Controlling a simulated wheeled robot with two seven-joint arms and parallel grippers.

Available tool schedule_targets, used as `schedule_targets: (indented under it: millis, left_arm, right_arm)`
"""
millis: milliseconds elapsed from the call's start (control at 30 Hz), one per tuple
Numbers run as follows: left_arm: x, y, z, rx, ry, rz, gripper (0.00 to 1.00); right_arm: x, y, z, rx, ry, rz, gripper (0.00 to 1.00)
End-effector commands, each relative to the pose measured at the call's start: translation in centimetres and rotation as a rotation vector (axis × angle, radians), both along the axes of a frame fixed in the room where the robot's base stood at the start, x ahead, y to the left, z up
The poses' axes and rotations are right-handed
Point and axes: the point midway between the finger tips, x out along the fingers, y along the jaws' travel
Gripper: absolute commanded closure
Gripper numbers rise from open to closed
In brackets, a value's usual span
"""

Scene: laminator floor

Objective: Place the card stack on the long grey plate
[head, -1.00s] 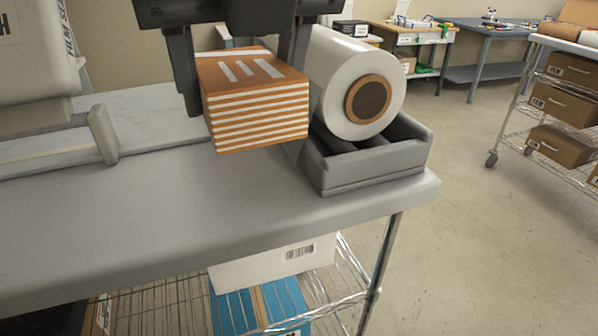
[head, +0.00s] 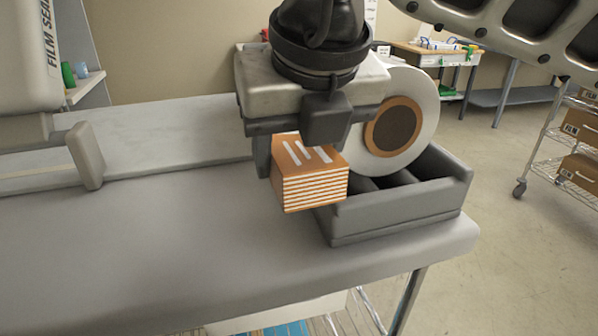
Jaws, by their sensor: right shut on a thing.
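The card stack (head: 311,188) is an orange block with white layers and white stripes on its top. My right gripper (head: 294,148) is shut on it from above, with a finger on either side. The stack is just left of the roll cradle and overlaps its front left corner in the view; I cannot tell how far it is above the table. A long light grey plate (head: 165,130) runs along the back of the table, left of and behind the stack. Its right end is hidden behind my right gripper. My left gripper is not in view.
A white film roll (head: 424,95) with an orange core rests in a dark grey cradle (head: 400,207) at the right. The film sealer (head: 25,60) and an upright grey block (head: 85,155) are at the left. The front of the grey table (head: 150,250) is clear.

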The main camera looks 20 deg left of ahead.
Motion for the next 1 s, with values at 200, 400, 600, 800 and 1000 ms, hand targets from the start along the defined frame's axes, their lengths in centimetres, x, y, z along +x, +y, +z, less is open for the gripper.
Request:
schedule_targets:
  millis: [200,400,600,800,1000]
  left_arm:
    - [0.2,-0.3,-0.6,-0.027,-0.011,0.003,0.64]
    - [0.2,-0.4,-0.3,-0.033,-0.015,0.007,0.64]
    - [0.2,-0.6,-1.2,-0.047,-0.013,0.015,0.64]
    - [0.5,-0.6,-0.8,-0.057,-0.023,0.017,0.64]
    - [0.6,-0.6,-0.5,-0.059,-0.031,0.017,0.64]
  right_arm:
    - [-0.1,0.0,-2.8,0.003,-0.001,0.001,0.77]
    - [0.0,0.0,-2.7,0.001,0.000,0.000,0.77]
    - [0.0,0.0,-3.5,0.002,-0.001,-0.001,0.77]
    - [-0.1,0.0,-3.6,0.001,0.001,0.000,0.29]
    - [-0.1,0.0,-3.6,0.001,0.001,0.000,0.24]
